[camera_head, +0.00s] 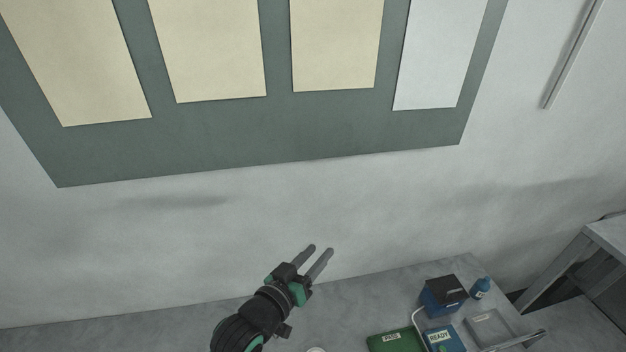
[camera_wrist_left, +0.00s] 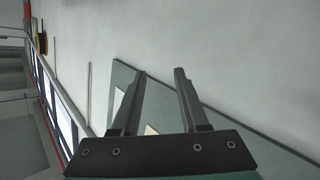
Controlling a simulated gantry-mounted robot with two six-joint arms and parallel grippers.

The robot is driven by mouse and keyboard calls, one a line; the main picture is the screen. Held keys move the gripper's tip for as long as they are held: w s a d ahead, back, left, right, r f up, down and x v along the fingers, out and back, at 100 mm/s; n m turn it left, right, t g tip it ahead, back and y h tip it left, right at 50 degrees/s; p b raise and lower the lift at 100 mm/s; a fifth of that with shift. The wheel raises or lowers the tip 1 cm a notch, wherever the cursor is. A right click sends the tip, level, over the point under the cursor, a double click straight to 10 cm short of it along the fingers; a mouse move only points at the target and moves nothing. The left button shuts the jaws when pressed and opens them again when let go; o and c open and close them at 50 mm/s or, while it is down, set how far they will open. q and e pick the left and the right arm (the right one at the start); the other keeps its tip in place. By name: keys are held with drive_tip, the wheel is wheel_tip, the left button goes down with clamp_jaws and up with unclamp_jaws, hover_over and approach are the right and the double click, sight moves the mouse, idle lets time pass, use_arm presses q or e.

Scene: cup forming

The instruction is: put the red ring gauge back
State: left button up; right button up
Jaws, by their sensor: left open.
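No red ring gauge shows clearly in either view. My left gripper (camera_head: 320,252) is raised near the back wall above the table in the head view. Its two fingers are apart with nothing between them. The left wrist view also shows the open, empty fingers (camera_wrist_left: 158,85), with the wall and the green board behind them. My right gripper is not in view.
The grey table (camera_head: 370,298) runs along the wall. At its right stand a green PASS tray (camera_head: 395,343), a blue READY box (camera_head: 443,340), a dark-topped blue box (camera_head: 442,296), a blue bottle (camera_head: 481,288) and a grey tray (camera_head: 490,328). The table's middle back is clear.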

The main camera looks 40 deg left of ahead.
use_arm(q)
drive_tip(key=d+r+m+t+h, duration=0.1)
drive_tip(key=d+r+t, duration=0.15)
drive_tip(key=r, duration=0.85)
drive_tip(key=d+r+m+t, duration=0.2)
drive_tip(key=r+t, duration=0.1)
drive_tip(key=r, duration=0.7)
drive_tip(key=s+d+r+m+t+h, duration=0.1)
drive_tip(key=s+r, duration=0.4)
drive_tip(key=r, duration=0.5)
drive_tip(key=s+d+r+m+t+h, duration=0.2)
drive_tip(key=s+d+r+t, duration=0.2)
drive_tip(key=r, duration=0.7)
drive_tip(key=shift+s+m+t+h, duration=0.3)
drive_tip(key=shift+s+t, duration=0.35)
drive_tip(key=shift+s, duration=0.55)
